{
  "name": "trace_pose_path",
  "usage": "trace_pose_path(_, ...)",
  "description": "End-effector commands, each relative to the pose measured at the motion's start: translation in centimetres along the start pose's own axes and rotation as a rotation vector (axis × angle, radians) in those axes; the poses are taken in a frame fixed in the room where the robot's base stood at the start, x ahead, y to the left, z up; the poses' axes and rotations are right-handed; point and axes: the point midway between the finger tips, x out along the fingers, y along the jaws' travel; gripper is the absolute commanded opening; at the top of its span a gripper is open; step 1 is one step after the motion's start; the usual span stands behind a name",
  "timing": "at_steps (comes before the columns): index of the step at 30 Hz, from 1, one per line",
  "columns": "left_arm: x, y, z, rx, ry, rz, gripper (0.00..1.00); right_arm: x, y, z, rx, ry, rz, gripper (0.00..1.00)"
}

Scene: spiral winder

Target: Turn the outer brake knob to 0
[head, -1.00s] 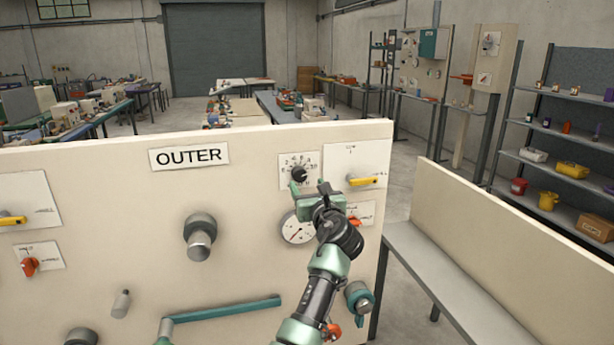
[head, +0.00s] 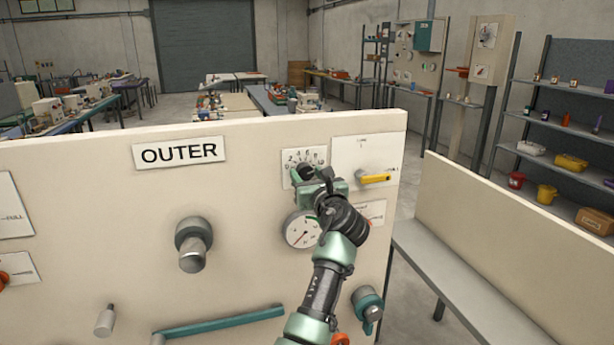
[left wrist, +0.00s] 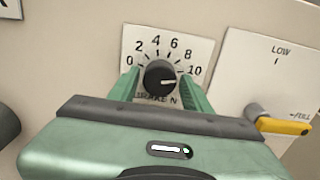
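The brake knob (left wrist: 160,76) is round and black, on a white scale plate (left wrist: 190,48) marked 0 to 10. In the left wrist view its light pointer mark faces right, near the 10 side. The plate's lower lettering is partly covered. My left gripper (left wrist: 163,88) is open, with one green finger on each side of the knob and small gaps visible; contact is unclear. In the head view, my left gripper (head: 317,176) is at the scale plate (head: 303,157) and hides much of the knob. My right gripper is not in view.
The upright panel carries an OUTER sign (head: 179,152). A yellow lever (head: 375,178) sits close to the gripper's right, and a round gauge (head: 302,230) below it. A grey spindle (head: 193,244) and teal bar (head: 220,322) stand out to the left.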

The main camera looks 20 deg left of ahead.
Motion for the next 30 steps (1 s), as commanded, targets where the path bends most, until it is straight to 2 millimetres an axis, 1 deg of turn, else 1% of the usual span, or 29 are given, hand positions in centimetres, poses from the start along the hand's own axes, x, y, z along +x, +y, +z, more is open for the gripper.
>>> trace_pose_path(1,0.0,0.0,0.0,0.000,0.000,0.000,0.31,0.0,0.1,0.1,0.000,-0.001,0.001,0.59)
trace_pose_path(4,0.0,0.0,0.0,0.000,0.000,0.000,0.03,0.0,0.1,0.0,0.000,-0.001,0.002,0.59)
trace_pose_path(5,0.0,0.0,0.0,0.000,0.000,0.000,0.00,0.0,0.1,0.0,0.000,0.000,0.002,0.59)
trace_pose_path(11,0.0,0.0,-0.1,-0.011,0.000,-0.001,0.00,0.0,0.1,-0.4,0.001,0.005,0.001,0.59)
trace_pose_path(17,0.0,-0.1,-0.1,-0.078,-0.001,-0.002,0.00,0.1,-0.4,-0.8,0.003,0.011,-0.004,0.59)
trace_pose_path(22,0.0,-0.1,-0.1,-0.192,-0.001,-0.002,0.00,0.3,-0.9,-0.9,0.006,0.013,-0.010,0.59)
trace_pose_path(30,0.1,-0.1,-0.1,-0.441,-0.001,-0.001,0.00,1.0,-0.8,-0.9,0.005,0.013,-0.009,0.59)
